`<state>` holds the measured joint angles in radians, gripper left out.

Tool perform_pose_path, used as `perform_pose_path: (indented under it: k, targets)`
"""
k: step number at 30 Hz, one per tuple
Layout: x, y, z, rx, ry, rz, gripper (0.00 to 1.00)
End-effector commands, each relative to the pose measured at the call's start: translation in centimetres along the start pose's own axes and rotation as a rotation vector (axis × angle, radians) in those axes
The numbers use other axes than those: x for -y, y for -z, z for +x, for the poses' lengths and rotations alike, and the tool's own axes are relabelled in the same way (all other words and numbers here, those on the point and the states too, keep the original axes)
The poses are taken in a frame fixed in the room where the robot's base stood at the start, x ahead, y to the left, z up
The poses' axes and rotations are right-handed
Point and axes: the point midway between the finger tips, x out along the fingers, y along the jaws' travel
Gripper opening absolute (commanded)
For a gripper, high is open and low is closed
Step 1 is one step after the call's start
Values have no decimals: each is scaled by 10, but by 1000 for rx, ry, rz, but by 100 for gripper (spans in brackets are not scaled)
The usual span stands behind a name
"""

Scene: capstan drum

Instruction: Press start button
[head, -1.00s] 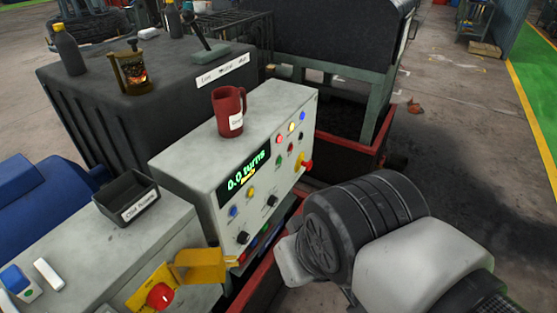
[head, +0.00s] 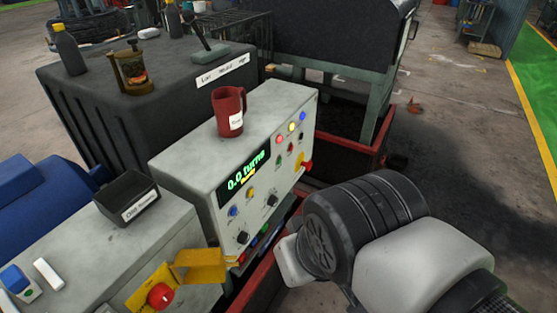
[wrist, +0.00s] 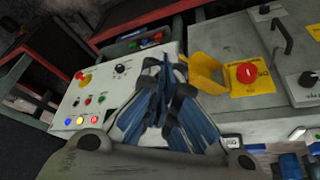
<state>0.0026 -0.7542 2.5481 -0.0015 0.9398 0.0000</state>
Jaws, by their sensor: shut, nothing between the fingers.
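The grey control panel (head: 262,165) has a green display reading "0.0 turns" and several small buttons, lamps and knobs. A green button (head: 279,161) sits right of the display; it also shows in the wrist view (wrist: 102,98). A small red button (head: 290,147) is beside it. The labels are too small to read, so I cannot tell which button is marked start. My gripper (wrist: 165,68) is shut and empty in the wrist view, in front of the panel, apart from the green button to its left. The head view shows my arm, not the fingertips.
A red mug (head: 229,110) stands on the panel top. A red stop knob (head: 160,296) on a yellow plate, with a yellow guard (head: 200,265), is at lower left. A black tray (head: 126,197) sits on the left cabinet. Clear floor lies to the right.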

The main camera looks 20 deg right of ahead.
Motion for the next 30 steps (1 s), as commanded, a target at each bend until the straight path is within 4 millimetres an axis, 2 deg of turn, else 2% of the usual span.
perform_pose_path:
  k: [14,17,20,23,30]
  targets:
    - [0,0,0,0,0,0,0]
    - [-3,7,2,-7,-8,-1,0]
    - [-11,26,9,-30,-28,-6,0]
    - [-25,57,20,-71,-62,-19,0]
    - [-74,142,63,-195,-155,-85,0]
